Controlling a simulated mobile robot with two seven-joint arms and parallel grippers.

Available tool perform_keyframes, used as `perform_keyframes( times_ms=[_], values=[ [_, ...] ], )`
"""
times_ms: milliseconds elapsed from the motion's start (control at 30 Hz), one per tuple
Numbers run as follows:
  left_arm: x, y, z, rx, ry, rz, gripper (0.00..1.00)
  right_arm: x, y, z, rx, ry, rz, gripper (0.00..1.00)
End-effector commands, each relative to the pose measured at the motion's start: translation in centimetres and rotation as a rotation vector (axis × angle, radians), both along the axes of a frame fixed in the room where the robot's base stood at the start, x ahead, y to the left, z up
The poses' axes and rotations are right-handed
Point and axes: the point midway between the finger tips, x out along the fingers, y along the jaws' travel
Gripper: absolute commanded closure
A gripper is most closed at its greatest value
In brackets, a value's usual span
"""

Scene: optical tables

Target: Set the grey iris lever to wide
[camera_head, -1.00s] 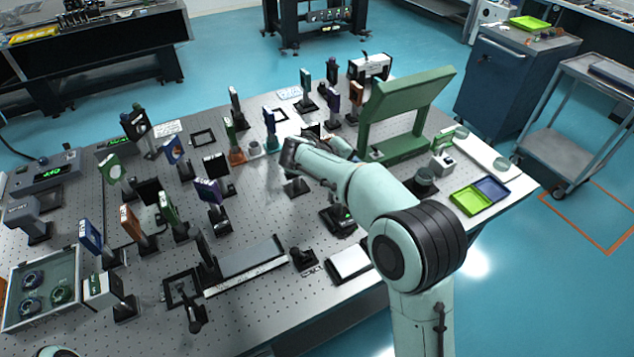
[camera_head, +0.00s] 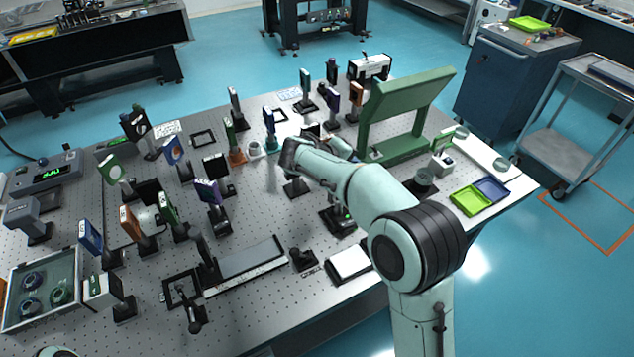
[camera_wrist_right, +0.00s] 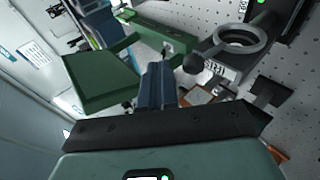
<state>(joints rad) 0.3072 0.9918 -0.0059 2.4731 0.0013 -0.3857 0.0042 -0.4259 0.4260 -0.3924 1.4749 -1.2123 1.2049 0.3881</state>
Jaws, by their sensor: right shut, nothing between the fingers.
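In the right wrist view a dark grey ring mount (camera_wrist_right: 241,38), which looks like the iris, stands at the upper right. A dark round knob (camera_wrist_right: 193,62) sits beside its rim, next to a small printed label; it may be the lever's end, but I cannot read its setting. My right gripper (camera_wrist_right: 156,84) is shut and empty, its fingertips left of and below the knob, apart from it in the picture. In the head view my right arm reaches over the table and hides the fingers; I cannot pick out the iris there. My left gripper is out of view.
A green angled frame (camera_head: 408,100) stands right of my right arm. Green and blue trays (camera_head: 467,201) lie at the table's right edge. Many optic mounts (camera_head: 207,192) crowd the left and middle of the perforated table (camera_head: 255,215). Some bare surface lies between them.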

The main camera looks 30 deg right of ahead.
Motion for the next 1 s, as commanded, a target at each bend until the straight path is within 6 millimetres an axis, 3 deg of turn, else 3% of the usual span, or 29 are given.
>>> perform_keyframes(
  times_ms=[1000],
  values=[
    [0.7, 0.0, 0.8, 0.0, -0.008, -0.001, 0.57, 0.0, 0.0, 1.6, 0.0, 0.0, 0.0, 1.0]
  ],
)
